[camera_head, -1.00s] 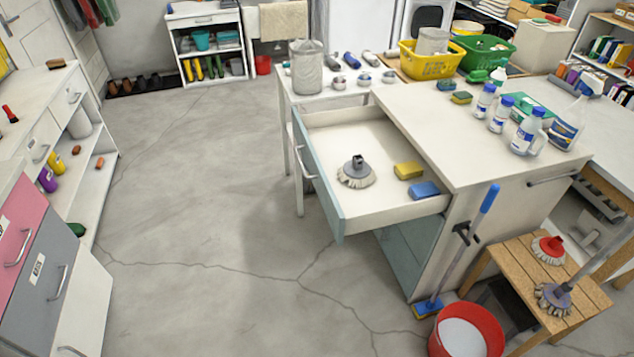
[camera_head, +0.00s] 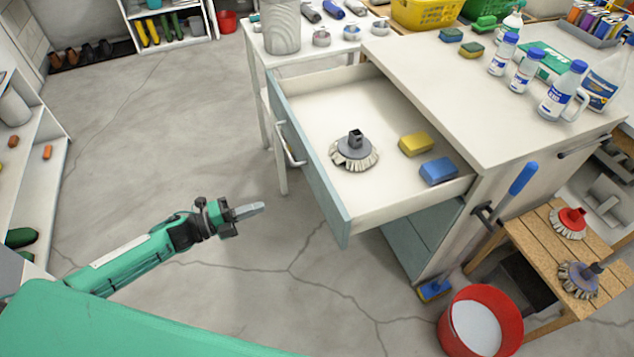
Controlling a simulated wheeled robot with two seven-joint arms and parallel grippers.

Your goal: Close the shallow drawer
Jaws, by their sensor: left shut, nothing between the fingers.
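The shallow drawer (camera_head: 315,177) is pulled well out of the white cabinet (camera_head: 450,95), with its pale blue front facing left and a metal handle (camera_head: 291,145) on it. Inside lie a round brush head (camera_head: 354,152), a yellow sponge (camera_head: 415,144) and a blue sponge (camera_head: 438,171). My left gripper (camera_head: 252,210) is shut and empty, in front of the drawer front and to its left, apart from it. My right gripper does not show.
A red bucket (camera_head: 481,322) and a blue-handled mop (camera_head: 522,180) stand at the cabinet's near right, beside a wooden stool (camera_head: 540,260) holding brush heads. Bottles stand on the cabinet top. A side table (camera_head: 330,50) is behind the drawer.

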